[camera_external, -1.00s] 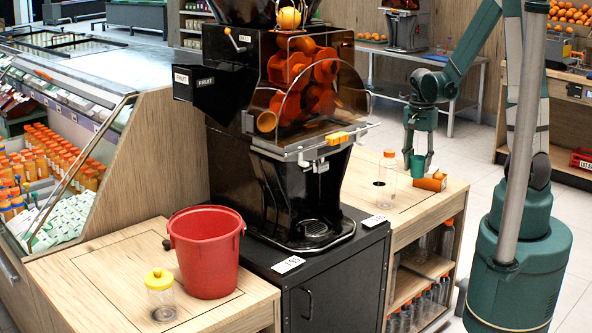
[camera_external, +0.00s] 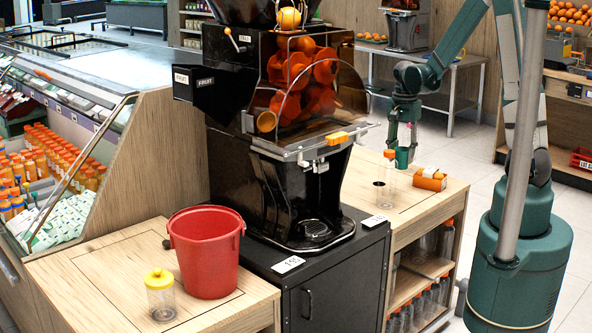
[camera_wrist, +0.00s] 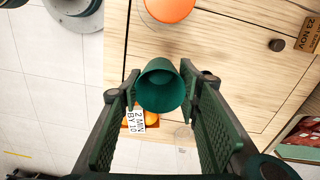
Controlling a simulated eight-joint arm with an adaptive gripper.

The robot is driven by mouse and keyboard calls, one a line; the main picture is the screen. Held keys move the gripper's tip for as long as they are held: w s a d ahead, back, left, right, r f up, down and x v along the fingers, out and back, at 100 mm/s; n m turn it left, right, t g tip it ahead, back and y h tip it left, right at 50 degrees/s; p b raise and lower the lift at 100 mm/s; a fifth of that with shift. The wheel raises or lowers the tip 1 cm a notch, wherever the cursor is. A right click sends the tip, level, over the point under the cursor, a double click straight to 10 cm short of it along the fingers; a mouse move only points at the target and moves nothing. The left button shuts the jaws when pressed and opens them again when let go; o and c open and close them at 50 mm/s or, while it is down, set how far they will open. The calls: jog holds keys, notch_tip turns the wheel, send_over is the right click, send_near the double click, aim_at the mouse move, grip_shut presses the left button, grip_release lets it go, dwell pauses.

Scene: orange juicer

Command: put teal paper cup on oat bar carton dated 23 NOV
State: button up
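The teal paper cup (camera_wrist: 160,88) is between my gripper's two fingers in the wrist view, with a finger against each side. My gripper (camera_external: 402,148) is shut on it in the external view. The cup (camera_external: 402,158) is behind the clear bottle, above the back of the wooden counter. An orange carton (camera_external: 430,180) with a white label lies right of the cup; it is partly hidden behind the cup in the wrist view (camera_wrist: 151,117). A brown piece marked "23 NOV" (camera_wrist: 303,34) shows at the wrist view's right edge; I cannot tell whether it is the oat bar carton.
A clear bottle with an orange cap (camera_external: 389,170) stands close to the cup; its cap is at the wrist view's top (camera_wrist: 170,8). The black juicer (camera_external: 300,190) stands to the left. The counter (camera_external: 415,205) is bare in front of the bottle and carton.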

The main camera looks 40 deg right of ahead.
jog(key=w+a+r+p, duration=0.1)
jog(key=w+a, duration=0.3)
jog(key=w, duration=0.8)
jog(key=w+a+r+m+p, duration=0.1)
jog(key=w+a, duration=0.4)
jog(key=w, duration=0.7)
jog(key=w+a+r+m+p, duration=0.1)
jog(key=w+a+r+p, duration=0.1)
jog(key=w, duration=1.1)
jog(key=a+p, duration=0.1)
jog(key=a, duration=0.1)
jog(key=shift+a+r, duration=0.15)
jog(key=shift+a, duration=0.2)
jog(key=shift+f, duration=3.1)
jog(key=shift+f+b, duration=0.5)
jog(key=shift+f, duration=1.4)
jog(key=shift+f, duration=0.15)
jog(key=o, duration=0.6)
